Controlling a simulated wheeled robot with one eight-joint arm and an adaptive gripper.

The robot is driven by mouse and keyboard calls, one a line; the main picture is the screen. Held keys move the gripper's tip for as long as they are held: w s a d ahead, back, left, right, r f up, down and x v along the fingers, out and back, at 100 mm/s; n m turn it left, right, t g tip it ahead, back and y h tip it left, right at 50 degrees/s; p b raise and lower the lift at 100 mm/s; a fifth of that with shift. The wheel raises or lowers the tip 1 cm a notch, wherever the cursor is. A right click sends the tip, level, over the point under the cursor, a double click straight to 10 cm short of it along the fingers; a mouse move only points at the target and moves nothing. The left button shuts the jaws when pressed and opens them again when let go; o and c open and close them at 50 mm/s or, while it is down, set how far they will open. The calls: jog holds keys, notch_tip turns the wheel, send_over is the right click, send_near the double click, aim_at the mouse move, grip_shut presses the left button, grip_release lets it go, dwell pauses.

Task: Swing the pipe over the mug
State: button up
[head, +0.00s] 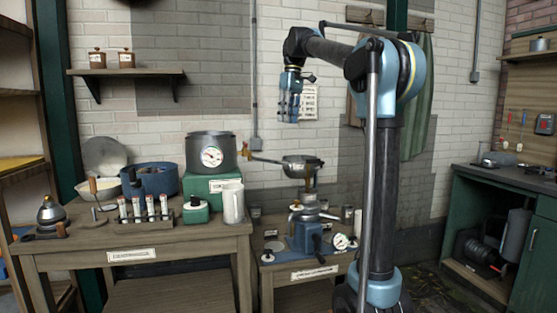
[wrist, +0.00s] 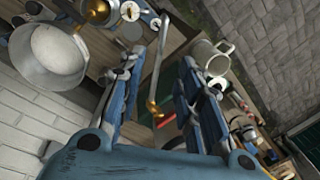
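The pipe is a thin grey tube (head: 264,160) with a brass end at its left, beside the funnel-like pan (head: 303,166). In the wrist view the pipe (wrist: 160,65) runs between my fingers, its brass end low in the picture. The pale mug (head: 233,203) stands upright at the right end of the left bench. In the wrist view the mug (wrist: 207,58) lies right of the pipe, apart from it; the pipe is not over it. My gripper (head: 289,117) is open and empty, pointing down above the pipe; its fingers also show in the wrist view (wrist: 160,72).
A dial pot (head: 210,155) on a green box stands behind the mug. A rack of vials (head: 144,210) and a blue tub (head: 152,181) stand left of it. A lower bench with a blue device (head: 304,237) and gauge is under the pan. The air around my gripper is clear.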

jog(key=shift+n, duration=0.3)
jog(key=a+f, duration=0.1)
jog(key=f, duration=0.4)
jog(key=a+f, duration=0.1)
jog(key=f, duration=0.4)
jog(key=a+f, duration=0.1)
jog(key=f, duration=0.4)
jog(key=shift+s+a+f, duration=0.25)
jog(key=shift+f, duration=0.05)
grip_shut()
jog(key=shift+a, duration=0.2)
jog(key=shift+d, duration=0.15)
jog(key=shift+s, duration=0.1)
